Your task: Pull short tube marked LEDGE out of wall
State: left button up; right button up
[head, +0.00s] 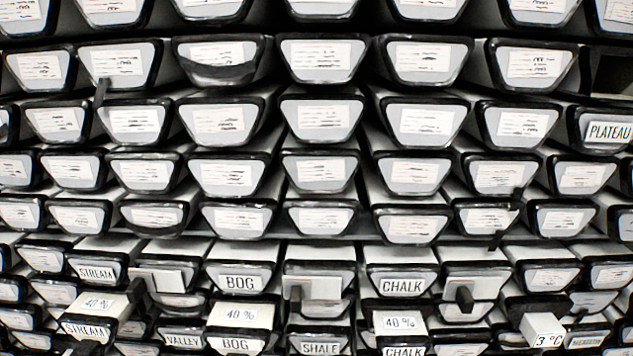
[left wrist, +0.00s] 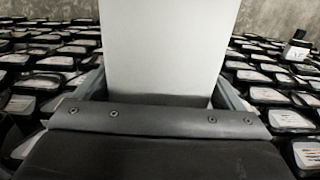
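I cannot read LEDGE on any label in the head view. The wall (head: 240,255) is packed with pale tubes that have black rims and labelled ends. Readable names include BOG (head: 240,283), CHALK (head: 402,286), STREAM (head: 97,272), SHALE (head: 320,348) and PLATEAU (head: 609,132). In the left wrist view a broad pale body (left wrist: 165,50) with no visible marking rises between the fingers of my left gripper (left wrist: 163,72). The fingers lie at its two sides; their tips are hidden, so I cannot tell whether they grip it. Neither gripper shows in the head view.
Some tubes stick out of the wall, including one marked 3 °C (head: 544,330) and one marked 40 % (head: 99,304). A dark gap (head: 612,75) shows at the upper right. In the left wrist view a grey surface (left wrist: 270,15) lies beyond the rows.

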pick_arm(q)
jog(key=c, duration=1.2)
jog(key=shift+r, duration=0.1)
jog(key=c, duration=0.3)
jog(key=shift+c, duration=0.2)
jog(key=shift+w+p, duration=0.1)
jog(key=shift+p, duration=0.3)
